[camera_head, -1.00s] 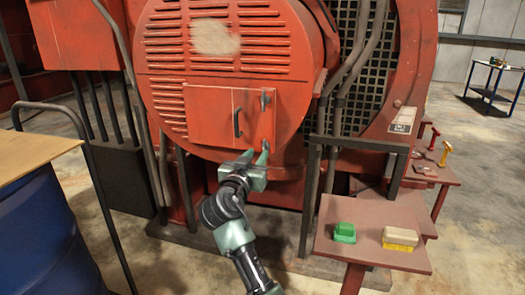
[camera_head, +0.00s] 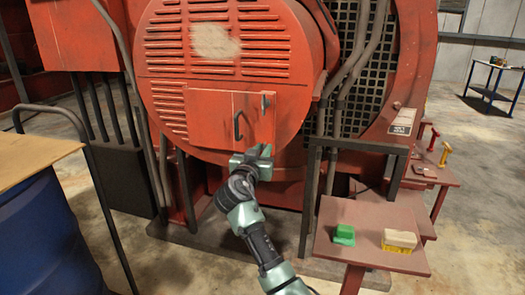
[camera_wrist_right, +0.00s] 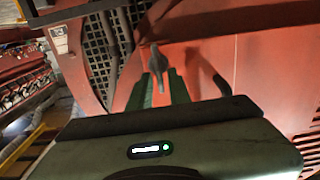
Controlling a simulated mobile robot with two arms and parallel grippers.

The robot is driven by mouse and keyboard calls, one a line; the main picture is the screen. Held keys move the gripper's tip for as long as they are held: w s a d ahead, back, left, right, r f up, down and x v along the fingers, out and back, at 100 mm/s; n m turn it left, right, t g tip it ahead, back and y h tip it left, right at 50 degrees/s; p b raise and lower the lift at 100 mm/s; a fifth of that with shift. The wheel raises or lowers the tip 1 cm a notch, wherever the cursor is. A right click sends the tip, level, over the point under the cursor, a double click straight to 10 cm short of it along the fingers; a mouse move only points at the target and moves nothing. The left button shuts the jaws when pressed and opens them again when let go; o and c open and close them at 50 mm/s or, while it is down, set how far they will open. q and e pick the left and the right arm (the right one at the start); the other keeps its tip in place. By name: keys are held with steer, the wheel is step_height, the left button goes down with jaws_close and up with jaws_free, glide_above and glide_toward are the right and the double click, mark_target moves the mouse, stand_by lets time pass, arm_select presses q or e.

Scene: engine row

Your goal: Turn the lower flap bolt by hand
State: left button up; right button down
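The red flap (camera_head: 215,112) is closed on the round engine cover, with a dark handle (camera_head: 238,125) and a grey upper bolt (camera_head: 265,104). My right gripper (camera_head: 258,152) is at the flap's lower right corner and hides the lower bolt in the head view. In the right wrist view, two green fingers (camera_wrist_right: 160,88) stand apart, with a grey bolt (camera_wrist_right: 158,62) in line with the gap between them. I cannot tell whether they touch it. The handle (camera_wrist_right: 221,84) shows to the right. My left gripper is out of view.
A red side table (camera_head: 365,225) at lower right holds a green block (camera_head: 343,235) and a yellow-and-cream block (camera_head: 399,240). A blue drum (camera_head: 45,235) with a board on top and a dark rail (camera_head: 95,185) stand at left.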

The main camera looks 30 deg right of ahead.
steer(key=shift+n, duration=0.5)
steer(key=shift+w+a+f+n+p, duration=0.1)
steer(key=shift+f+n+p, duration=0.25)
steer(key=shift+n+p, duration=3.8)
steer(key=shift+d+f+n+p, duration=0.2)
steer(key=shift+n+p, duration=1.6)
steer(key=shift+n, duration=4.65)
steer(key=shift+w+a+f+n+p, duration=0.15)
steer(key=shift+f+n+p, duration=0.3)
steer(key=shift+n+p, duration=3.7)
steer(key=shift+s+f+n+b, duration=0.15)
steer(key=shift+n+b, duration=0.8)
steer(key=shift+n, duration=0.6)
